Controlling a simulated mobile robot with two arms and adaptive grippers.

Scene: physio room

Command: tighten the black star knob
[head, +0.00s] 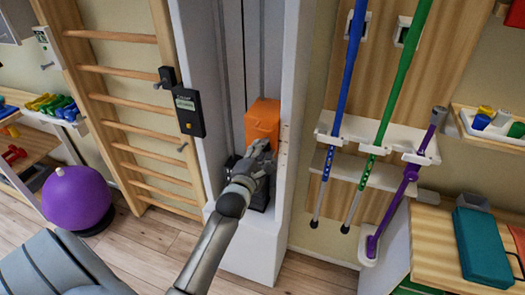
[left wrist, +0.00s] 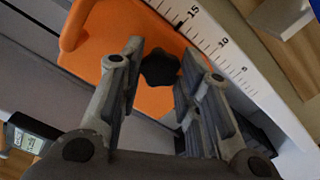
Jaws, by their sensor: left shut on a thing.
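The black star knob (left wrist: 160,68) sits on the face of the orange block (left wrist: 110,42) in the left wrist view. The orange block also shows in the head view (head: 263,118), on the white upright column. My left gripper (left wrist: 167,72) has its two fingers on either side of the knob and is shut on it. In the head view my left gripper (head: 260,155) reaches the lower front of the orange block and hides the knob. My right gripper is in neither view.
A white scale strip (left wrist: 222,45) with numbers runs beside the block. Black parts (head: 258,195) sit below it in the column. Wooden wall bars (head: 125,110) and a purple ball (head: 76,197) stand left. Blue, green (head: 405,75) and purple poles hang right.

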